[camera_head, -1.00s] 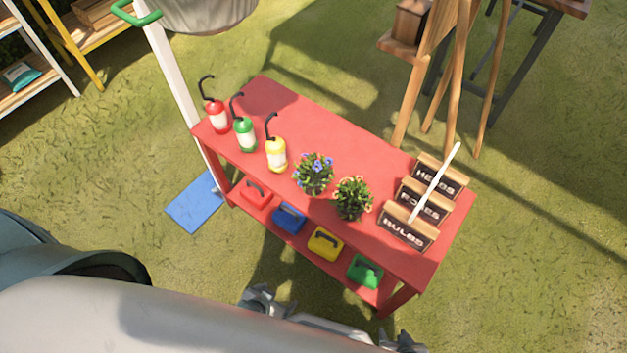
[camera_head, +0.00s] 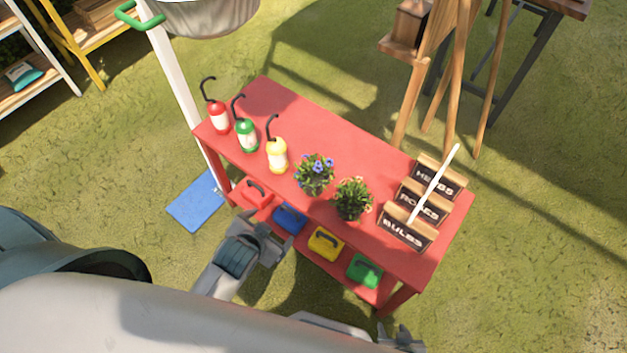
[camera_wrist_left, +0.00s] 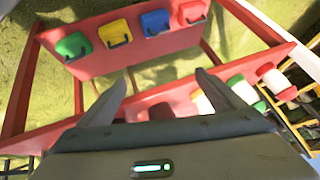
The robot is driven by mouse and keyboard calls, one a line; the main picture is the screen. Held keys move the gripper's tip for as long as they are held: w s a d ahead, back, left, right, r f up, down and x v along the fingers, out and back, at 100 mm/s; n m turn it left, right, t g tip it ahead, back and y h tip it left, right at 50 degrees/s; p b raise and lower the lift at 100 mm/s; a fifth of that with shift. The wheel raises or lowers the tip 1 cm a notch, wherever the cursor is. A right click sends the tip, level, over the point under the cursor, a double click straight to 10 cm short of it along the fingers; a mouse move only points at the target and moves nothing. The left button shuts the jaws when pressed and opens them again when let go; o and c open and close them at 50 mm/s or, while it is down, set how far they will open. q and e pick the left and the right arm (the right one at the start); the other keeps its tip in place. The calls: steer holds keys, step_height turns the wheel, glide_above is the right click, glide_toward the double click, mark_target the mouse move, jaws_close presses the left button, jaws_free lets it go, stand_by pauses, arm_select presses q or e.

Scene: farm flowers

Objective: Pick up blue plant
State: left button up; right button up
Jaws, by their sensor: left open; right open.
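The blue plant (camera_head: 315,174), a small bushy plant with blue flowers, stands on the red table (camera_head: 290,116) near its front edge in the head view. A similar plant with pale orange flowers (camera_head: 353,199) stands just right of it. My left gripper (camera_head: 272,233) is open and empty at the table's front, lower left of the blue plant and apart from it. In the left wrist view its two fingers (camera_wrist_left: 164,100) are spread, with the table behind. My right gripper (camera_head: 412,340) is at the bottom edge, mostly hidden; its fingers are unclear.
Red (camera_head: 219,117), green (camera_head: 246,134) and yellow (camera_head: 277,155) spray bottles stand left of the plants. Label boxes (camera_head: 404,232) with a white stick stand at the right end. Several coloured cases, including a blue one (camera_head: 289,218), sit on the lower shelf. The table's back middle is clear.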

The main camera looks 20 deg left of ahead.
arm_select(q)
steer(key=w+d+r+m+t+h, duration=0.25)
steer(key=w+r+m+t, duration=0.7)
steer(key=w+r, duration=0.95)
steer(key=d+r+m+g+h, duration=0.2)
steer(key=d+r+m+h, duration=0.45)
steer(key=m, duration=0.45)
steer(key=d+r+m+g+h, duration=0.3)
steer(key=d+r+m+h, duration=0.2)
steer(key=d+m+h, duration=0.5)
steer(key=s+a+f+m+g+y, duration=0.1)
steer(key=s+f+m+g+y, duration=0.35)
steer(key=f+m+g, duration=0.8)
steer(key=w+a+f+m+y, duration=0.1)
steer(key=a+f+m+y, duration=0.1)
steer(key=a, duration=0.6)
steer(key=w+a+f+m+y, duration=0.1)
steer(key=a+f+m+y, duration=0.1)
steer(key=a+m+y, duration=0.3)
steer(key=a+y, duration=0.2)
steer(key=a, duration=0.1)
steer(key=shift+w+a, duration=0.15)
steer(key=shift+w, duration=0.1)
